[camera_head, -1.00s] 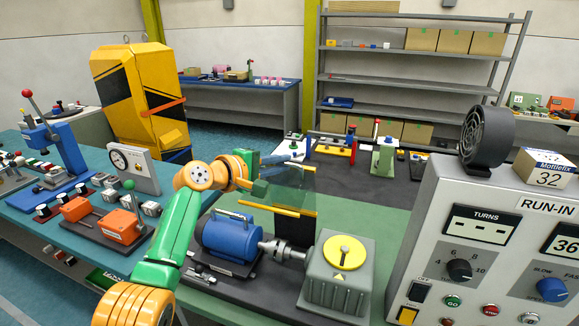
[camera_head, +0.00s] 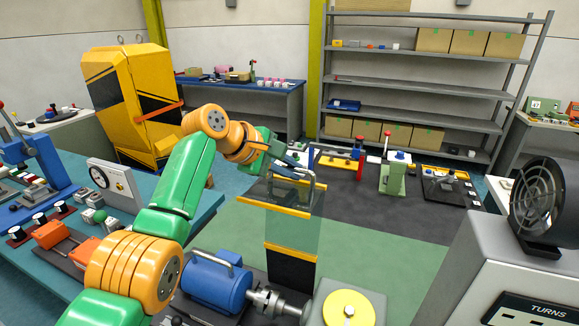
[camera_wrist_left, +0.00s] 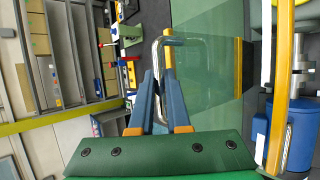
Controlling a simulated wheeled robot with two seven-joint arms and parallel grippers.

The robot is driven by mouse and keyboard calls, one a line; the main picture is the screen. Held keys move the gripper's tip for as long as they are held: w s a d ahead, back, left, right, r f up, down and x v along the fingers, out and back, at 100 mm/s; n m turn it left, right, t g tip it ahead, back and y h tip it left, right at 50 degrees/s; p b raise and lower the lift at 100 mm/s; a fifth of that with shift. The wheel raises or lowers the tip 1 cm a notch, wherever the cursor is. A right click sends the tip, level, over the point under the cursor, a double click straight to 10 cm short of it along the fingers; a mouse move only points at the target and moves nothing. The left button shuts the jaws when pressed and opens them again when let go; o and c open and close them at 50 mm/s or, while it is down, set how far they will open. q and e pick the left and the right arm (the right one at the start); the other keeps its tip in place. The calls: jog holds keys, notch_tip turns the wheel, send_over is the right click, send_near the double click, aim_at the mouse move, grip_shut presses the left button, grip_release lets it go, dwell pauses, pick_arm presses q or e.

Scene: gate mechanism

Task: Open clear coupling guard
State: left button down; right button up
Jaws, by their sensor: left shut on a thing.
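The clear coupling guard (camera_head: 293,232) has greenish see-through panels with yellow edge strips and a dark lower part. It stands raised behind the blue motor (camera_head: 218,284) and the metal coupling (camera_head: 274,302), which is uncovered from above. My left gripper (camera_head: 303,172) is at the guard's upper edge, shut on its grey loop handle (camera_head: 318,188). In the left wrist view the two blue fingers (camera_wrist_left: 162,85) close around the handle (camera_wrist_left: 157,50), and the clear panel (camera_wrist_left: 205,70) lies beside it. The right gripper is in neither view.
A housing with a yellow disc (camera_head: 348,308) stands right of the coupling. A grey control box (camera_head: 465,250) with a black fan (camera_head: 540,200) stands at the right. Orange units (camera_head: 55,235) are at the left.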

pick_arm(q)
jog(key=shift+s+f, duration=0.15)
jog(key=shift+f, duration=0.05)
jog(key=c, duration=0.9)
grip_release()
jog(key=b+v, duration=0.2)
jog(key=b, duration=0.1)
jog(key=shift+a+f, duration=0.15)
jog(key=shift+f, duration=0.05)
jog(key=b+v, duration=0.1)
jog(key=v, duration=0.3)
jog(key=shift+a+r, duration=0.1)
jog(key=shift+r, duration=0.3)
jog(key=shift+s+a+r, duration=0.15)
jog(key=shift+s+r, duration=0.1)
